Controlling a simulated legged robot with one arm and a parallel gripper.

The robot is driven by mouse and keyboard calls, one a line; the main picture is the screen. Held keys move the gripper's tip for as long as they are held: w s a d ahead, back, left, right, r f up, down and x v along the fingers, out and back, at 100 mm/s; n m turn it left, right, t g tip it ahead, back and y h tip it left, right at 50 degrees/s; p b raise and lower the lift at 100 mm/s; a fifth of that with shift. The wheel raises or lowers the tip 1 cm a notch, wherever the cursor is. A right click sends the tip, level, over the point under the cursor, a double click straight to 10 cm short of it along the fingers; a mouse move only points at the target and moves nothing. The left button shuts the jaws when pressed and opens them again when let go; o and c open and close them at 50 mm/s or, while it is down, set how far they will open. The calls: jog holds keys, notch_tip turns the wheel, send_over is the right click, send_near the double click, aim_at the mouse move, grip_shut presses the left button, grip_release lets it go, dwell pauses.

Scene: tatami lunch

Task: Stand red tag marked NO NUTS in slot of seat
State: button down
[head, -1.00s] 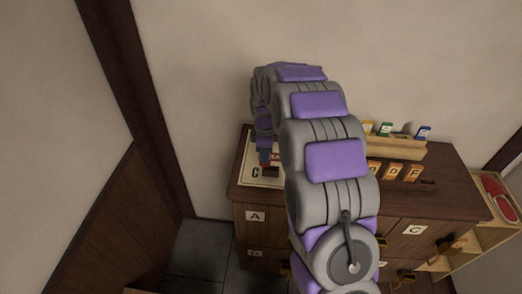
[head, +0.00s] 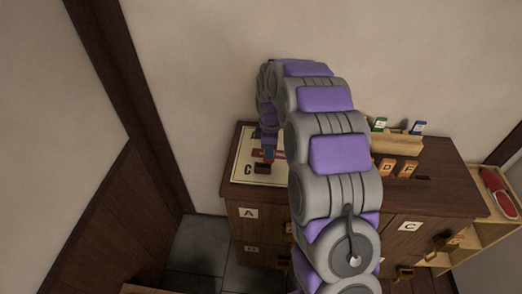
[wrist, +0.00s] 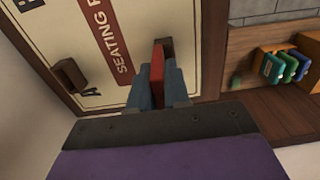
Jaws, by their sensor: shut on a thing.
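My gripper (wrist: 158,88) is shut on a red tag (wrist: 157,62), held edge-on to the wrist camera between blue-grey fingers; its writing cannot be read. In the head view my gripper (head: 269,153) is low over the pale seating board (head: 242,153), just behind a small dark slotted block (head: 262,168) beside the letter C. In the wrist view one brown block (wrist: 167,47) is just beyond the tag, partly hidden by it. Another brown block (wrist: 70,75) stands to the left. I cannot tell whether the tag touches the board.
The board lies on a dark wooden cabinet (head: 435,180) against the wall. A wooden rack (head: 400,143) with blue and green tags stands to the right, with orange lettered tags (head: 386,168) in front. An open tray (head: 490,215) holds a red item (head: 497,192). My arm hides the cabinet's middle.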

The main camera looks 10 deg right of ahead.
jog(key=shift+d, duration=0.45)
jog(key=shift+d+f, duration=0.15)
jog(key=shift+f, duration=0.05)
jog(key=shift+a, duration=1.45)
jog(key=shift+d+f, duration=0.1)
jog(key=shift+d, duration=0.85)
jog(key=shift+d+f, duration=0.2)
jog(key=shift+d, duration=0.15)
jog(key=shift+s+a+f, duration=0.1)
jog(key=shift+a+f, duration=0.2)
jog(key=shift+a, duration=0.3)
jog(key=shift+a+f, duration=0.25)
jog(key=shift+a, duration=0.3)
jog(key=shift+f, duration=0.1)
jog(key=shift+s+d+f, duration=0.1)
jog(key=shift+d, duration=0.25)
